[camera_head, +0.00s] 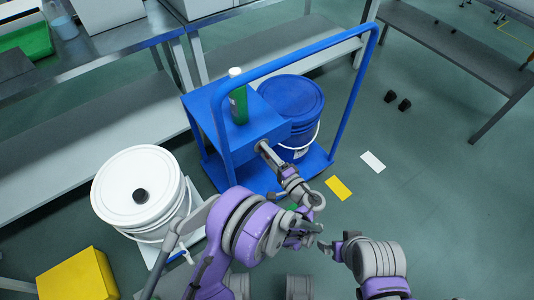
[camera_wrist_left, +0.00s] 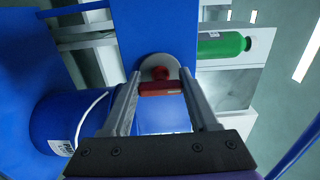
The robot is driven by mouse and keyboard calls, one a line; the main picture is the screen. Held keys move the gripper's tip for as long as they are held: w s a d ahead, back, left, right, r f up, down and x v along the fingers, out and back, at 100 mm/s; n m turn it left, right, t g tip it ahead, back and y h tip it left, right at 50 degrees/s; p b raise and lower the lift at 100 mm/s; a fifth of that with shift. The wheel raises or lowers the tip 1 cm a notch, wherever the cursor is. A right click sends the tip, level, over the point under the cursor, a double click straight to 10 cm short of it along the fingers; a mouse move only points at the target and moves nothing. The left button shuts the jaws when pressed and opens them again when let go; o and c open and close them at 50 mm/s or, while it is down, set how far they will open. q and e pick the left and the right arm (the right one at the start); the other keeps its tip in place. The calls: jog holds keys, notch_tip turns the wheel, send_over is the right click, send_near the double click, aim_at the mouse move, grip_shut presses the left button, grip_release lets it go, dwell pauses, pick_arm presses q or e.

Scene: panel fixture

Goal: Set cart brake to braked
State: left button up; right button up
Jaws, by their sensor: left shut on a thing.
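The blue cart (camera_head: 272,178) stands in the middle of the head view with a tall tubular frame. Its brake shows in the left wrist view as a red handle (camera_wrist_left: 160,88) on a round grey disc (camera_wrist_left: 158,64) against a blue panel. My left gripper (camera_head: 264,149) reaches the cart's front box, and in the wrist view (camera_wrist_left: 160,84) its fingers are closed on the red handle, which lies crosswise between them. The gripper hides the handle in the head view. My right gripper (camera_head: 327,246) is low in the head view, away from the cart; its fingers are unclear.
A blue bucket (camera_head: 291,105) and a green bottle (camera_head: 238,98) are on the cart. A white lidded bucket (camera_head: 138,188) and a yellow box (camera_head: 80,279) stand left. Benches line the back.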

dwell(0.4)
pick_arm(q)
jog(key=o, duration=1.4)
jog(key=shift+s, duration=0.1)
pick_arm(e)
jog(key=shift+s, duration=0.15)
